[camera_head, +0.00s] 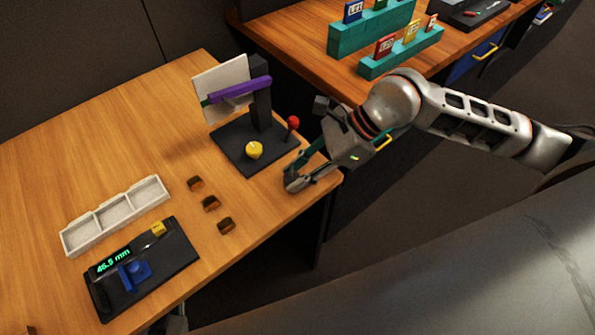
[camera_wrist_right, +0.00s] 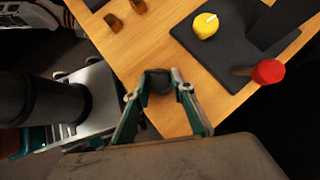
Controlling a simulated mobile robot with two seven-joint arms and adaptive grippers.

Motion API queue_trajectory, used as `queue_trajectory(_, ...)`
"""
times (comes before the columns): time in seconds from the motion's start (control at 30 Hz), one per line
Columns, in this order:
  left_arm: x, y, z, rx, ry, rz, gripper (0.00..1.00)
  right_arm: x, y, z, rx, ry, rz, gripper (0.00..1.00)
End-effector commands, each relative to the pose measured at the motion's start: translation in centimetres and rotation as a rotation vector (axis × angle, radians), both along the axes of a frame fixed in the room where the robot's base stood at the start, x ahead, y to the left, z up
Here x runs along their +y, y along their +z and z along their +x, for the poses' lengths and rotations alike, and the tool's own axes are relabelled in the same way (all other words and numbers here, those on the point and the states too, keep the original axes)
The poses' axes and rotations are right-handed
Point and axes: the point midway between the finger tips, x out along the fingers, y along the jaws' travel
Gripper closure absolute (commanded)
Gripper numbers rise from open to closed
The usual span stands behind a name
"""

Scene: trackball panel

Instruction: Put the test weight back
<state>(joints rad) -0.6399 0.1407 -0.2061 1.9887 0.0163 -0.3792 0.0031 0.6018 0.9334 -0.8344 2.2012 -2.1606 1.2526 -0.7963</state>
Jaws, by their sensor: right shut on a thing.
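My right gripper (camera_head: 292,182) is low over the table's right front corner, just right of the black stand. It is shut on a small dark grey piece (camera_wrist_right: 158,82), which looks like the test weight. In the right wrist view the two teal fingers (camera_wrist_right: 158,92) hold it from both sides, over the wood near the table edge. In the head view the fingers mostly hide the piece. I cannot tell whether it touches the table. My left gripper is not clearly seen.
Beside the gripper is a black stand (camera_head: 232,145) with a yellow knob (camera_head: 254,150), red ball lever (camera_head: 293,122) and purple bar (camera_head: 240,89). Teal racks (camera_head: 402,52) stand behind.

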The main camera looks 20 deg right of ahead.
Motion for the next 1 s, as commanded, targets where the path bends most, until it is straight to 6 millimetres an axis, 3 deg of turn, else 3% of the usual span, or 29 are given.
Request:
queue_trajectory(0.03, 0.0, -0.2, 0.0, 0.001, 0.0, 0.0, 1.0, 0.0, -0.2, 0.0, 0.001, 0.001, 0.0, 0.98)
queue_trajectory(0.07, 0.0, -0.2, 0.0, 0.001, 0.0, 0.001, 1.0, 0.0, -0.3, 0.0, 0.002, 0.0, -0.001, 0.74)
queue_trajectory(0.1, 0.0, -0.1, 0.0, 0.0, 0.0, 0.001, 1.0, 0.0, -0.2, 0.0, 0.002, 0.0, -0.001, 0.63)
queue_trajectory(0.13, 0.0, -0.1, 0.0, 0.0, 0.0, 0.001, 1.0, 0.0, -0.2, 0.0, 0.001, -0.001, -0.001, 0.59)
queue_trajectory(0.57, 0.0, 0.4, 0.2, -0.005, 0.001, -0.001, 1.0, -0.2, 0.4, 0.0, -0.001, -0.001, -0.001, 0.59)
queue_trajectory(1.0, 0.0, -0.1, 0.0, 0.001, 0.001, 0.0, 1.0, -5.7, 6.3, -0.9, -0.001, -0.002, -0.004, 0.59)
